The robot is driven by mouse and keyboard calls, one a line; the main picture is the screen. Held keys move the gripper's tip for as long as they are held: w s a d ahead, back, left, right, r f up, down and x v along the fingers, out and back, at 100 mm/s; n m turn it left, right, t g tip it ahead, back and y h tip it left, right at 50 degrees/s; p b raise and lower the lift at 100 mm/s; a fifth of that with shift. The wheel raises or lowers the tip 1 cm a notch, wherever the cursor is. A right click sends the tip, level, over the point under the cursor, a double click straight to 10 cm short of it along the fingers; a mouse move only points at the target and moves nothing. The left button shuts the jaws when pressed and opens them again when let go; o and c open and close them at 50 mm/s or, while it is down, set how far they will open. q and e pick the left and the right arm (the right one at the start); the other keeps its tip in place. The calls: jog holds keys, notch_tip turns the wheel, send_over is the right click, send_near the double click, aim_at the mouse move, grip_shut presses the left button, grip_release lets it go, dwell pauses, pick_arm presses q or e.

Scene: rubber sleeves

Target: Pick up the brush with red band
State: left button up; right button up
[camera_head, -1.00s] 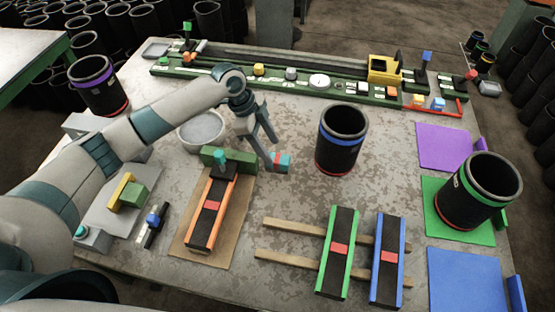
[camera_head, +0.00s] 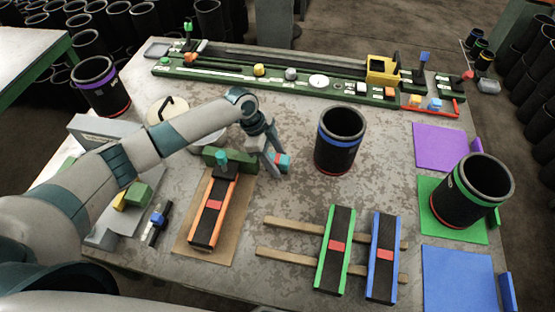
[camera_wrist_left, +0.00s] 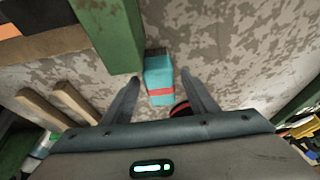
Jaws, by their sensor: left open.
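The brush with the red band (camera_head: 283,161) is a small teal block with a red stripe, on the grey table beside a green block. In the left wrist view the brush (camera_wrist_left: 158,78) lies ahead, with a dark end at its far side and the red band across its near part. My left gripper (camera_head: 265,169) is open and points down at the brush. In the left wrist view its two fingers (camera_wrist_left: 161,80) stand apart on either side of the brush's near end. Whether they touch it I cannot tell. My right gripper is not in view.
A green block (camera_head: 228,157) stands close left of the brush, behind an orange-railed cradle (camera_head: 211,208). A black sleeve with a blue band (camera_head: 340,139) stands to the right. Green and blue cradles (camera_head: 337,250) lie at the front. Table between is clear.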

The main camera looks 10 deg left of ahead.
pick_arm(q)
jog(key=shift+d+f, duration=0.15)
jog(key=shift+f, duration=0.2)
jog(key=shift+c, duration=0.3)
jog(key=c, duration=1.1)
jog(key=shift+r, duration=0.15)
